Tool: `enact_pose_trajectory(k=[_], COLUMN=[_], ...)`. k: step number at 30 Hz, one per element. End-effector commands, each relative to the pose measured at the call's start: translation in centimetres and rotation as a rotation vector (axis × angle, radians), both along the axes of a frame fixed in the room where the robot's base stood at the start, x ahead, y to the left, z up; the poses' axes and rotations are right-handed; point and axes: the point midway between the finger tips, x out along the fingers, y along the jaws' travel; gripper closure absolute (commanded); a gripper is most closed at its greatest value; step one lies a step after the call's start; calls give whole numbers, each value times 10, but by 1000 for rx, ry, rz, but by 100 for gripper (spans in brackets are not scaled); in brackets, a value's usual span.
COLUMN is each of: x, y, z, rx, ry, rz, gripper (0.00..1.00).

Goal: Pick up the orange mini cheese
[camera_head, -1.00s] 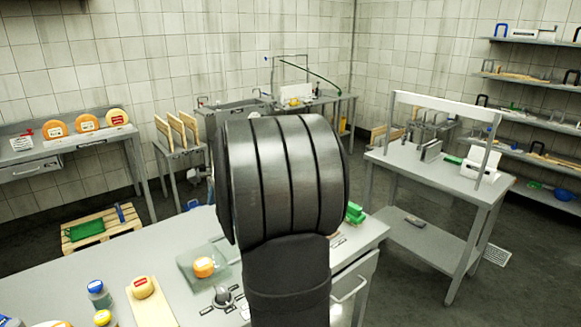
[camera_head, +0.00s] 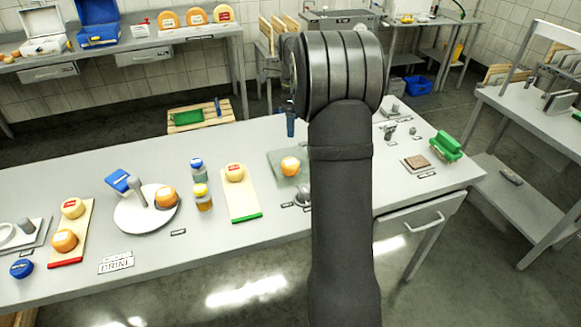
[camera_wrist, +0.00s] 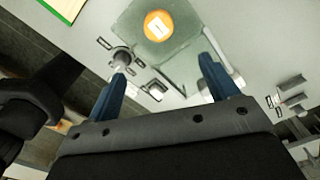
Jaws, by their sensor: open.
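A small orange cheese with a white label (camera_head: 290,166) sits on a pale translucent square plate (camera_head: 277,179) on the table. In the wrist view the cheese (camera_wrist: 158,25) lies beyond my open fingertips, near the top edge. Other orange cheeses stand to the left: one on a round white dish (camera_head: 166,196), one on a red-edged board (camera_head: 64,240). My gripper (camera_head: 290,122) shows as a blue finger beside my dark arm, which hides part of the table. In the wrist view my gripper (camera_wrist: 164,68) has its two blue fingers apart and nothing between them.
A green-edged board with a yellowish cheese (camera_head: 235,172) and two jars (camera_head: 202,197) stand left of the plate. Small metal fittings (camera_head: 303,197) sit just in front of it. A green object (camera_head: 446,146) is at the table's right end. The front table strip is mostly clear.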

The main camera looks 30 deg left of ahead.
Motion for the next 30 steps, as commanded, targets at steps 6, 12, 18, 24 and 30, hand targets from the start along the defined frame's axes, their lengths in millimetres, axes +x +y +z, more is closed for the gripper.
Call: enact_pose_trajectory(k=[6,12,18,24,30], x=[-1,-1,-1,-1,-4], y=[-1,0,0,1,7], z=[-44,-87,-112,-122,-149], rx=[-2,-1,0,1,-1], ry=[5,4,2,3,5], rz=[0,1,1,2,3], gripper=[20,20,20,20,20])
